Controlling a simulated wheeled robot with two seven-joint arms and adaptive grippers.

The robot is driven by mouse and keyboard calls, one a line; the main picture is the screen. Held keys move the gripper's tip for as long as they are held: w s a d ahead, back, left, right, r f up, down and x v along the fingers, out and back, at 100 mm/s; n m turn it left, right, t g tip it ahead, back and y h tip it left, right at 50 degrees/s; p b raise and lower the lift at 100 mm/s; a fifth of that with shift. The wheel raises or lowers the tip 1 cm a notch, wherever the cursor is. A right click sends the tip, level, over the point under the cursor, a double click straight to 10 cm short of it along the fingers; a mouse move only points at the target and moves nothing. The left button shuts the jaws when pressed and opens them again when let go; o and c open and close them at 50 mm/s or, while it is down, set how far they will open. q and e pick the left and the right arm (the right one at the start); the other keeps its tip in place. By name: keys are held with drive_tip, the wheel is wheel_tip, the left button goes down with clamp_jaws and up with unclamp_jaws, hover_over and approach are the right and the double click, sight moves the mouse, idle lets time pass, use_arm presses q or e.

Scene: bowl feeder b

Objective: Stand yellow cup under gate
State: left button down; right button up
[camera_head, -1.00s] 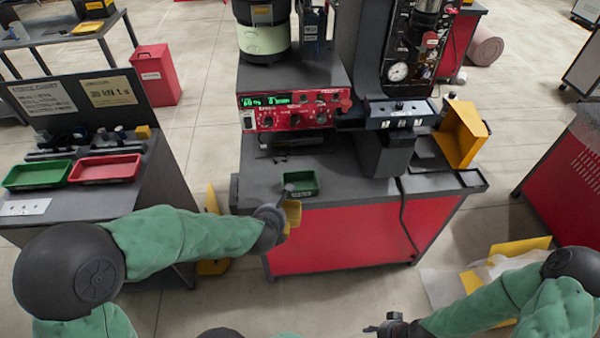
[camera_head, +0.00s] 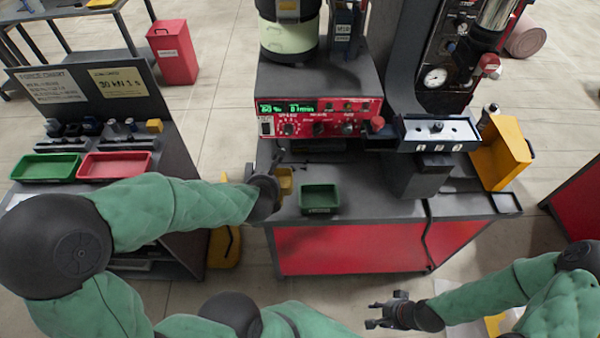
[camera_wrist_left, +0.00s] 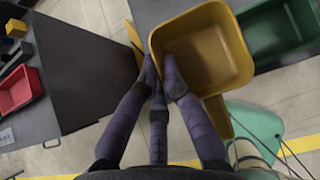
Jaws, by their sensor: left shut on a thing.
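The yellow cup (camera_head: 286,181) is a small square tub. It is in my left gripper (camera_head: 273,184), at the front left of the feeder bench, left of the green bin. In the left wrist view the yellow cup (camera_wrist_left: 205,50) shows its open mouth and looks empty; the fingers (camera_wrist_left: 163,85) are shut on its near wall. I cannot tell whether its base touches the bench. A blue-edged track unit (camera_head: 437,131) juts out right of the red control panel, above a dark block; which part is the gate is unclear. My right gripper (camera_head: 385,315) is open and empty, low in front of the bench.
The green bin (camera_head: 319,198) stands at the bench's front edge, close right of the cup. A dark bench top (camera_head: 375,200) lies clear to its right. A yellow chute (camera_head: 502,153) stands at the right end. A side table holds green and red trays (camera_head: 115,166).

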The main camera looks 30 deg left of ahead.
use_arm(q)
drive_tip(key=b+x, duration=0.1)
drive_tip(key=x, duration=0.3)
drive_tip(key=a+r+b+x, duration=0.1)
drive_tip(key=b+x, duration=0.1)
drive_tip(key=x, duration=0.3)
drive_tip(key=w+b+x, duration=0.1)
drive_tip(key=x, duration=0.3)
drive_tip(key=shift+w+a, duration=0.25)
drive_tip(key=shift+a, duration=0.1)
drive_tip(key=shift+w+a+f+b, duration=0.2)
drive_tip(key=shift+w+f+b, duration=0.1)
drive_tip(key=shift+b, duration=0.1)
drive_tip(key=shift+w+a+f+b, duration=0.1)
drive_tip(key=shift+w+f+b, duration=0.1)
drive_tip(key=shift+f+b, duration=0.55)
drive_tip(key=shift+w+a+f+b, duration=0.15)
drive_tip(key=shift+f+b, duration=0.1)
drive_tip(key=shift+f, duration=0.95)
drive_tip(key=shift+f, duration=0.15)
drive_tip(key=c, duration=1.8)
unclamp_jaws()
drive_tip(key=shift+f, duration=0.1)
drive_tip(key=shift+c, duration=0.2)
drive_tip(key=o, duration=0.4)
drive_tip(key=shift+o, duration=0.2)
